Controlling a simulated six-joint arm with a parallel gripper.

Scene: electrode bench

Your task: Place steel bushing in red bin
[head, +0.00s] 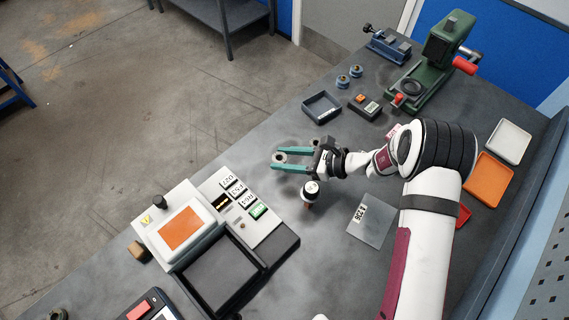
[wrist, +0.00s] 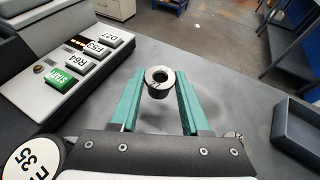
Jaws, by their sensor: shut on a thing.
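The steel bushing (head: 281,158) is a short grey ring with a dark hole. My gripper (head: 277,161) has teal fingers shut on it near their tips, over the bench left of the arm. In the wrist view the bushing (wrist: 160,82) sits upright between the two fingers (wrist: 160,76). I cannot tell its exact height over the bench. A red bin (head: 463,215) shows at the right side of the bench in the head view. My arm hides most of it, and it is not in the wrist view.
A control box with keys (head: 240,200) stands left of my gripper. A round-topped E35 knob (head: 311,188) is close below it. A dark tray (head: 322,107), green press (head: 435,65), orange tray (head: 488,178) and white tray (head: 509,140) stand farther off. A grey plate (head: 370,222) lies beside my arm.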

